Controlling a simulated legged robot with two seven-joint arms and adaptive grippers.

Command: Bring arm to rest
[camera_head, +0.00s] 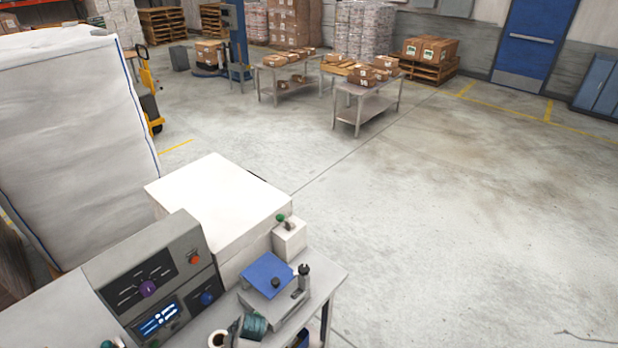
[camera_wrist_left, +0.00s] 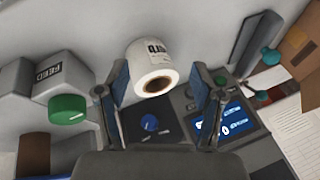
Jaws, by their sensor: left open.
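My left gripper (camera_wrist_left: 158,88) shows in the left wrist view, its two fingers spread apart with nothing held between them. A white roll (camera_wrist_left: 150,62) with dark print lies beyond the fingers, in line with the gap. A panel with a blue knob (camera_wrist_left: 150,123) shows through the gap, and a lit blue display (camera_wrist_left: 222,122) is partly behind the right finger. Neither gripper shows in the head view. My right gripper is in neither view.
The head view has a grey control box (camera_head: 182,240), a blue-topped device (camera_head: 267,272) and a white box (camera_head: 220,195) close by. A green knob (camera_wrist_left: 68,108) is left of the fingers. Tables with cartons (camera_head: 368,100) stand farther off. The floor right is open.

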